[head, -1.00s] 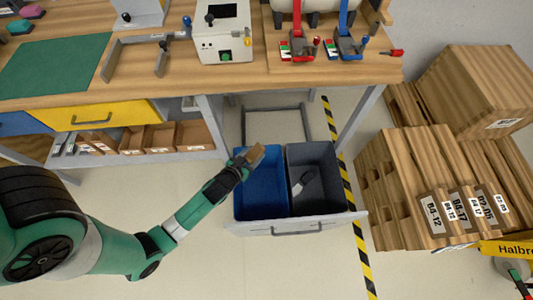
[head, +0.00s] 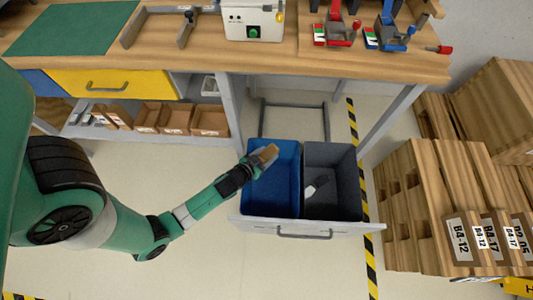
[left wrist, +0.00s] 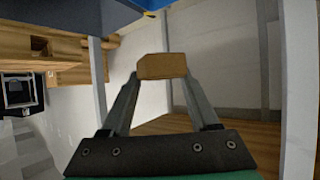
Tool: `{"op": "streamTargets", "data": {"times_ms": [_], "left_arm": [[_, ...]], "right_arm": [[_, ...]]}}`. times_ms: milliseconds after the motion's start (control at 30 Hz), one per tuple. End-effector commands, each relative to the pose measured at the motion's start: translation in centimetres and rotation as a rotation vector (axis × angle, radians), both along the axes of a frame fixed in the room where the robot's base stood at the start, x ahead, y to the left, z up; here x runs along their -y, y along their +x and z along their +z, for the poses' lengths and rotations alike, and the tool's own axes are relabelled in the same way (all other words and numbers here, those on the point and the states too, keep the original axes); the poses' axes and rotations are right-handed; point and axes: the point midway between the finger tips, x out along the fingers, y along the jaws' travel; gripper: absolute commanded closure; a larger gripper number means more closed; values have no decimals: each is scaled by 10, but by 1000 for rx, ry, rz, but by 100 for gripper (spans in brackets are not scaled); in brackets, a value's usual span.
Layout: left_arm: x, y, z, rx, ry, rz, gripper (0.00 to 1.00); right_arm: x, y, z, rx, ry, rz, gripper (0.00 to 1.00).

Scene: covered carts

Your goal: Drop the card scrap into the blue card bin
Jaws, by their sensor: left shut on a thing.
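The card scrap (head: 266,153) is a small brown piece, held at the tip of my left gripper (head: 258,160). It also shows in the left wrist view (left wrist: 162,66), pinched between the two finger ends. The blue card bin (head: 272,200) is the left compartment of a pulled-out drawer under the bench. In the head view the gripper and scrap appear over the bin's upper left part. Their height above the bin is hard to tell. My right gripper is not in view.
A dark grey bin (head: 332,205) with a light and dark object in it stands right of the blue one. The drawer front (head: 300,230) runs along both. The workbench (head: 190,55) overhangs behind. Stacked wooden pallets (head: 430,210) stand right of a striped floor line.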

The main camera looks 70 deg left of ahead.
Motion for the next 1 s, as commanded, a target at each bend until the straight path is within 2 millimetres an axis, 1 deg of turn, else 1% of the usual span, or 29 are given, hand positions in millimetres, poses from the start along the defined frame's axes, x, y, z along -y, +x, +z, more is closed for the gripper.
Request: {"op": "streamTargets", "data": {"times_ms": [133,167,200,333,367,633,733,867,1000], "left_arm": [[0,0,1,0,0,0,90],[0,0,1,0,0,0,37],[0,0,1,0,0,0,30],[0,0,1,0,0,0,6],[0,0,1,0,0,0,4],[0,0,2,0,0,0,4],[4,-5,5,-1,-1,-1,4],[15,-22,18,-3,0,-3,4],[32,-48,34,-3,1,-5,4]], "right_arm": [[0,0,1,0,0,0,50],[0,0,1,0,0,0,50],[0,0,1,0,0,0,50],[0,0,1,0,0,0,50],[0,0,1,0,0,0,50],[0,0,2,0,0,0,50],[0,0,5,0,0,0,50],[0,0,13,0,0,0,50],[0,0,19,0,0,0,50]]}}
